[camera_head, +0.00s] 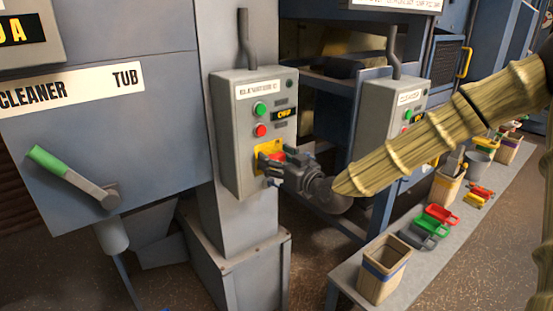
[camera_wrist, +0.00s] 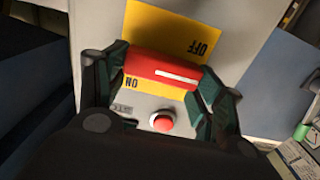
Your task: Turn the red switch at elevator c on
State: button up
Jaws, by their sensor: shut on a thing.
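A grey control box (camera_head: 226,130) carries a label that seems to read ELEVATOR C. Low on its front is a yellow plate (camera_head: 263,148) with the red switch (camera_head: 277,156), partly hidden by my gripper (camera_head: 283,170). In the wrist view the red switch (camera_wrist: 160,70) is a bar with a white line on its right half. The line points right and slightly down. The yellow plate (camera_wrist: 150,22) shows upside-down OFF at upper right and ON at lower left. My gripper (camera_wrist: 164,76) is shut on the switch, with a finger at each end of the bar.
A green button (camera_head: 259,109) and a red button (camera_head: 261,130) sit above the switch on the box. A similar box (camera_head: 390,105) stands to the right. A green-handled lever (camera_head: 75,177) is at left. A low bench (camera_head: 420,262) holds bins and coloured trays.

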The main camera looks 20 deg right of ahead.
jog(key=shift+m, duration=0.4)
jog(key=m, duration=0.1)
jog(key=m+b, duration=0.2)
jog(key=shift+w+d+f+m, duration=0.1)
jog(key=shift+d+f+m, duration=0.05)
jog(key=shift+d+m, duration=0.15)
jog(key=m+b, duration=0.1)
jog(key=m, duration=0.1)
jog(key=m+b, duration=0.1)
jog(key=m, duration=0.1)
jog(key=shift+d+f+m, duration=0.15)
jog(key=shift+m, duration=0.15)
jog(key=m+b, duration=0.2)
jog(key=m, duration=0.1)
jog(key=m+b, duration=0.1)
jog(key=m, duration=0.1)
jog(key=shift+w+d+f, duration=0.1)
jog(key=shift+d+f, duration=0.05)
jog(key=shift+f, duration=0.1)
jog(key=shift+m+b, duration=1.4)
jog(key=shift+m, duration=0.6)
jog(key=o, duration=1)
